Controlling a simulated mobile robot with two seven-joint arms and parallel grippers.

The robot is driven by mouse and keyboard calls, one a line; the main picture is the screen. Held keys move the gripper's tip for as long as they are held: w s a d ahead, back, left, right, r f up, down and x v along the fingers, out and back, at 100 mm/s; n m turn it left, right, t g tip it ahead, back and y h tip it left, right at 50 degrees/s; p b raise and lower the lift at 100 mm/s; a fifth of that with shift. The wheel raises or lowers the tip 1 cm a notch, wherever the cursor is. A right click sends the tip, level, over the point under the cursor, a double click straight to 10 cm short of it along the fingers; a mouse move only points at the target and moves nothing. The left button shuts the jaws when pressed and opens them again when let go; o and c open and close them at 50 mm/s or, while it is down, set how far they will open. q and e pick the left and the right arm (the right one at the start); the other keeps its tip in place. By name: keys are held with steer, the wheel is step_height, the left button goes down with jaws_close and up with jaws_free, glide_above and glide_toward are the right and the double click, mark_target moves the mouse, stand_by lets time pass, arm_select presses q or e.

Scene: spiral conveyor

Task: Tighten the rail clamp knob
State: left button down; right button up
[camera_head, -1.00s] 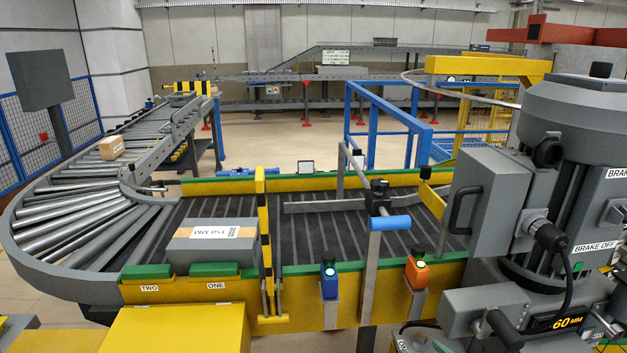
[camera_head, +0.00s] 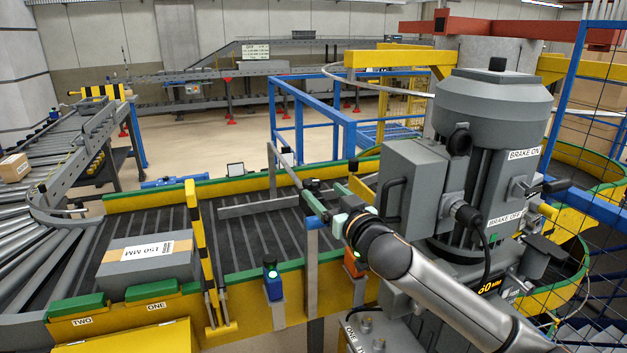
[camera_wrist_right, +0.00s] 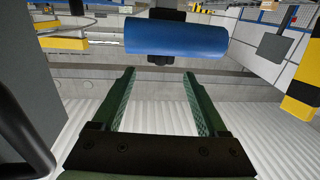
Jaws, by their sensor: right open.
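The rail clamp is a black block (camera_head: 312,185) on top of a grey post at the near edge of the dark conveyor. Its knob appears to be the blue cylinder (camera_wrist_right: 175,38), lying crosswise on a black stem in the right wrist view. In the head view only a small blue part of the knob (camera_head: 312,223) shows beside my gripper. My right gripper (camera_head: 314,208) has green fingers and reaches in from the right. In the wrist view the open right gripper (camera_wrist_right: 158,72) is empty, with its fingertips just short of the blue knob. My left gripper is not in view.
A grey guide rail (camera_head: 255,208) crosses the belt beside the clamp. The large grey machine (camera_head: 480,150) blocks the right.

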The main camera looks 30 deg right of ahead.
mark_target(315, 184)
steer(key=shift+w+d+p, duration=0.2)
steer(key=shift+w+p, duration=0.1)
steer(key=shift+w, duration=1.1)
steer(key=shift+w+d+p, duration=0.2)
steer(key=shift+w+p, duration=0.05)
steer(key=shift+w, duration=1.15)
steer(key=shift+c, duration=0.3)
jaws_close()
